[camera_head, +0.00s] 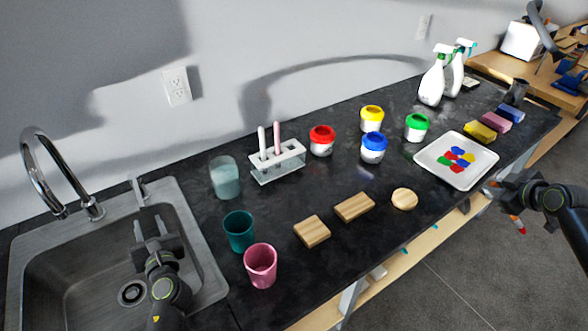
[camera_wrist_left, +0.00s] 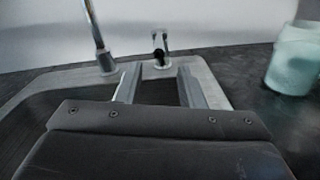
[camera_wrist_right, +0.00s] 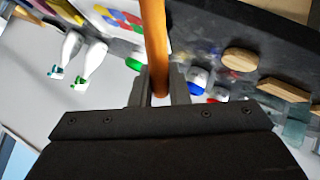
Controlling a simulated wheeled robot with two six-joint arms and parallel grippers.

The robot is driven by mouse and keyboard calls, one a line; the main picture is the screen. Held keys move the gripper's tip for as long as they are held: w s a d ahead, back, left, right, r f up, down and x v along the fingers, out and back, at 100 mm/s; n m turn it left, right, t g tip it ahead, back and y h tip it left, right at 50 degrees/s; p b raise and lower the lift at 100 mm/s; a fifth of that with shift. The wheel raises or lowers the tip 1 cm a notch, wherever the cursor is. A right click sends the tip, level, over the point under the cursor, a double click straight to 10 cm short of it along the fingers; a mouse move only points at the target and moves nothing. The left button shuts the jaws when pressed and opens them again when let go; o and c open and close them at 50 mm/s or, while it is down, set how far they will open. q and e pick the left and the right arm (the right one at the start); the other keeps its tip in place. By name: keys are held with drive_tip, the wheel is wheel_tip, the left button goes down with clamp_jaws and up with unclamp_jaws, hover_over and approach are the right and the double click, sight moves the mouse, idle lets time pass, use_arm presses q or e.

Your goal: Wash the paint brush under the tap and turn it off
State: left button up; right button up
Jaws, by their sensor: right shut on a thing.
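The steel tap (camera_head: 38,160) curves over the sink (camera_head: 190,235) at the left; no water stream is visible. Its small lever (camera_head: 138,191) stands at the sink's back right corner; in the left wrist view the lever (camera_wrist_left: 160,52) appears ahead, between the fingertips. My left gripper (camera_head: 147,228) is over the sink, open and empty, apart from the lever. My right gripper (camera_head: 512,189) is beyond the counter's front edge at the right, shut on the paint brush (camera_head: 520,228). The brush's red tip points down; its orange-brown handle (camera_wrist_right: 155,45) shows in the right wrist view.
A teal cup (camera_head: 239,231), a pink cup (camera_head: 260,265) and a glass jar (camera_head: 225,180) stand right of the sink. A brush rack (camera_head: 279,163), several paint pots, wood blocks (camera_head: 312,231) and a paint tray (camera_head: 432,157) occupy the black counter (camera_head: 330,280).

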sight(137, 189)
use_arm(q)
drive_tip(key=x, duration=1)
drive_tip(key=shift+w+a+r, duration=0.1)
drive_tip(key=shift+a+r, duration=0.05)
clamp_jaws()
